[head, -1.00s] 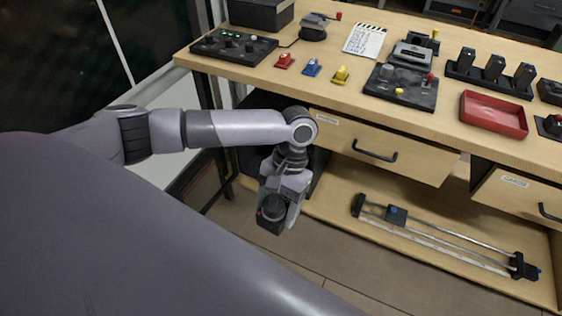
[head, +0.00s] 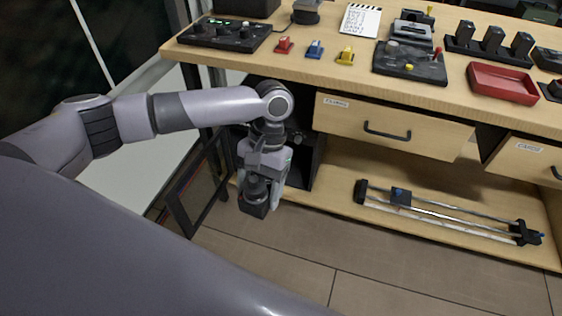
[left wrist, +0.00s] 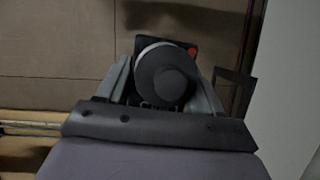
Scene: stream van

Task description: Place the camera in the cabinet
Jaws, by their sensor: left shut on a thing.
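The black camera (head: 253,199) hangs in my left gripper (head: 262,185), below the desk top and in front of the cabinet. In the left wrist view the camera (left wrist: 165,72) shows its round lens and a small red spot, with my left gripper's fingers (left wrist: 162,85) on both sides of it. The dark cabinet (head: 304,165) stands under the left end of the desk, partly hidden behind my arm. Its framed glass door (head: 199,187) stands swung open to the left. My right gripper is not in view.
The desk (head: 400,92) carries a control panel, coloured switches and a red tray (head: 502,82). A closed drawer (head: 390,130) is right of the cabinet. A slider rail (head: 445,212) lies on the low shelf. The floor in front is clear.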

